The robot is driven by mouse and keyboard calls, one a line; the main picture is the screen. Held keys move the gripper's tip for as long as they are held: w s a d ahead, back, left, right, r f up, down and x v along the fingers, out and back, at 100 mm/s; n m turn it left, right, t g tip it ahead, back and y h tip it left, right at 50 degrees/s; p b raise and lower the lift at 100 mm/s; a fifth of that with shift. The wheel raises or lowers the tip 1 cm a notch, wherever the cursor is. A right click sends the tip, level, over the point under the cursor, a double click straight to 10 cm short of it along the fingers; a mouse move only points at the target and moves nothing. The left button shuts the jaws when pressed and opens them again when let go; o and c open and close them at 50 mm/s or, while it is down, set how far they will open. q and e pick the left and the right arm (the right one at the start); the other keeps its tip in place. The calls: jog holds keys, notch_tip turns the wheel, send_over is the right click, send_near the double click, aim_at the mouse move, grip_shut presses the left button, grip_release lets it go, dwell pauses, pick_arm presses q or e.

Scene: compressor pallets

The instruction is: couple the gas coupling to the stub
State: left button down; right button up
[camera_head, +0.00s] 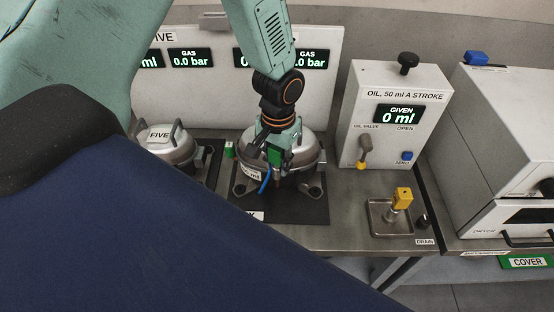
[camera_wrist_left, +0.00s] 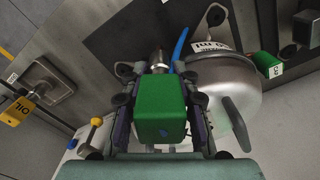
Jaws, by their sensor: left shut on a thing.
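My left gripper (camera_head: 271,150) is shut on a green block, the gas coupling (camera_head: 275,157), at the front of the middle silver compressor (camera_head: 300,165). In the left wrist view the fingers (camera_wrist_left: 160,80) grip both sides of the green coupling (camera_wrist_left: 160,112). A metal cylinder (camera_wrist_left: 157,61) shows just beyond the coupling; I cannot tell whether it is the stub or the coupling's own nose, nor whether the coupling is seated. A blue tube (camera_wrist_left: 180,45) rises beside it, next to the compressor (camera_wrist_left: 225,85). My right gripper is not in view.
A second compressor (camera_head: 170,148) marked FIVE stands left. A green part (camera_head: 229,150) stands between them. At right are the oil unit (camera_head: 385,110) reading 0 ml and a drain tray (camera_head: 378,229) with a yellow oil coupling (camera_head: 403,195). The gas display (camera_head: 312,59) reads 0.0 bar.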

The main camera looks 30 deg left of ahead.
aim_at(278, 170)
pick_arm(q)
jog(key=shift+d, duration=0.1)
dwell(0.7)
dwell(0.4)
jog(key=shift+f+b, duration=0.55)
jog(key=shift+f, duration=0.95)
jog(key=c, duration=0.9)
grip_release()
jog(key=shift+c, duration=0.2)
jog(key=shift+r, duration=0.1)
notch_tip(278, 170, up, 12)
jog(key=shift+f, duration=0.1)
jog(key=shift+s, duration=0.15)
